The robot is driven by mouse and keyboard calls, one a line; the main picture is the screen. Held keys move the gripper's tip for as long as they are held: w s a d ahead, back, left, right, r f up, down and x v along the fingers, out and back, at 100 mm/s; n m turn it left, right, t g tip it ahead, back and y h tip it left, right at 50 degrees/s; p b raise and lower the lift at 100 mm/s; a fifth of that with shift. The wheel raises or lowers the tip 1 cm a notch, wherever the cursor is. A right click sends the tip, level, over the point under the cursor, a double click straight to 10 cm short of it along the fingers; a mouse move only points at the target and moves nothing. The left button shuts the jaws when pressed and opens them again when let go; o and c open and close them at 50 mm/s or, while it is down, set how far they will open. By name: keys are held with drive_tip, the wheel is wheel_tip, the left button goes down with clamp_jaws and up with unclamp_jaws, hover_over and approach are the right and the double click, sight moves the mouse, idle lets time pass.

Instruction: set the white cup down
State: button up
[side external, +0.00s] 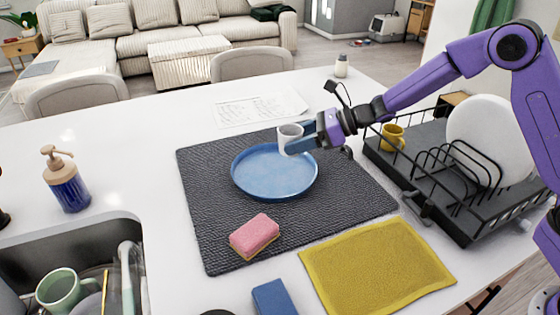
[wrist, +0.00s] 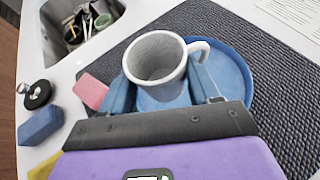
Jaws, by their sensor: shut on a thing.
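The white cup (side external: 290,137) is upright between the blue fingers of my gripper (side external: 301,140) in the side view. It appears at or just above the far right part of the blue plate (side external: 262,186); I cannot tell whether it touches the plate. In the wrist view the cup (wrist: 157,58) sits between the two fingers of my gripper (wrist: 162,84), its handle pointing to the right. The cup looks empty. The plate (wrist: 232,72) shows behind and to the right of it there.
The plate lies on a dark drying mat (side external: 215,238). A pink sponge (side external: 254,236) and a yellow cloth (side external: 378,265) lie in front. A dish rack (side external: 465,200) with a yellow mug (side external: 393,136) stands right. The sink (side external: 110,235) is at left.

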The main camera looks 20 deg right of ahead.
hover_over(280, 173)
wheel_tip(280, 173, down, 6)
drive_tip(key=shift+s+d+r, duration=0.1)
drive_tip(key=shift+f, duration=1.7)
drive_tip(key=shift+f, duration=0.1)
drive_tip(key=o, duration=1.2)
drive_tip(key=shift+d+r, duration=0.2)
drive_tip(key=shift+r, duration=0.05)
drive_tip(key=v, duration=1.1)
drive_tip(key=shift+s+d, duration=0.1)
drive_tip(key=shift+d, duration=0.1)
